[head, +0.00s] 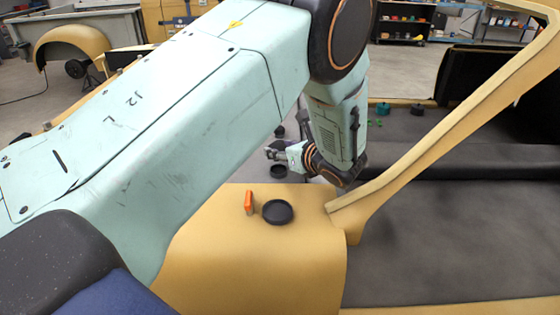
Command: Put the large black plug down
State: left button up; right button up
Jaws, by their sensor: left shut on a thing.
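My left gripper (276,153) is small in the head view, beyond the far edge of the yellow shell, at the end of my pale green arm. It is shut, and its fingers point left. A small dark round piece, which I take as the large black plug (278,171), shows just below the fingers, clear of the shell; the exact grip is too small to see. A black round disc (278,211) lies flat on the yellow shell, apart from the gripper. My right gripper is not in view.
An orange piece (249,202) stands on the yellow shell (225,265) beside the disc. A slanting yellow pillar (440,125) rises to the right. Small green pieces (383,108) and a dark one (417,110) sit farther back. The front of the shell top is bare.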

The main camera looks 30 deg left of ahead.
aim_at(282, 176)
pick_arm(q)
notch_tip(282, 176, down, 4)
jog(key=shift+w+r, duration=0.1)
jog(key=shift+r, duration=0.15)
jog(key=shift+d+f+p, duration=0.1)
jog(key=shift+f+p, duration=0.2)
jog(key=shift+f, duration=0.15)
jog(key=o, duration=1.1)
jog(key=shift+a+f, duration=0.15)
jog(key=shift+a, duration=0.05)
jog(key=shift+d+r, duration=0.15)
jog(key=shift+r, duration=0.05)
jog(key=shift+d+r, duration=0.1)
